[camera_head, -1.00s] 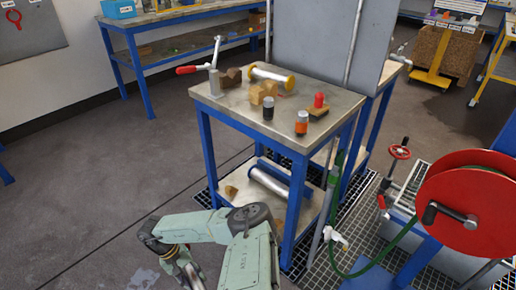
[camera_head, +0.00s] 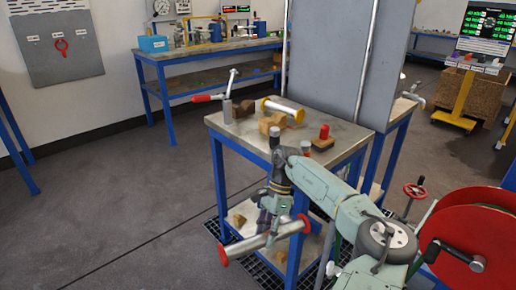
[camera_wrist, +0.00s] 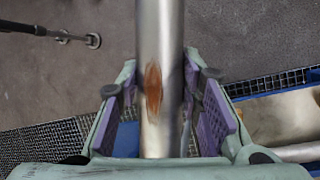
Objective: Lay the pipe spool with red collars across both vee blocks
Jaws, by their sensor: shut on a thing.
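My gripper (camera_head: 272,228) is shut around the middle of the pipe spool with red collars (camera_head: 243,247). It holds the spool in front of the near workbench, below the tabletop. The spool slants in the head view, left end lower, with a red collar at each end. In the wrist view the steel pipe (camera_wrist: 160,45), with a rusty patch, runs between the purple finger pads of my gripper (camera_wrist: 168,125); its collars are out of frame. Two brown vee blocks, a darker one (camera_head: 243,108) and a lighter one (camera_head: 269,124), stand on the tabletop.
A yellow-collared spool (camera_head: 285,107) lies on the tabletop beside the vee blocks. A red-handled clamp (camera_head: 226,101) stands at the left edge. A red-topped piece (camera_head: 324,134) sits right. A grey panel (camera_head: 332,60) rises behind; a red hose reel (camera_head: 475,240) stands lower right.

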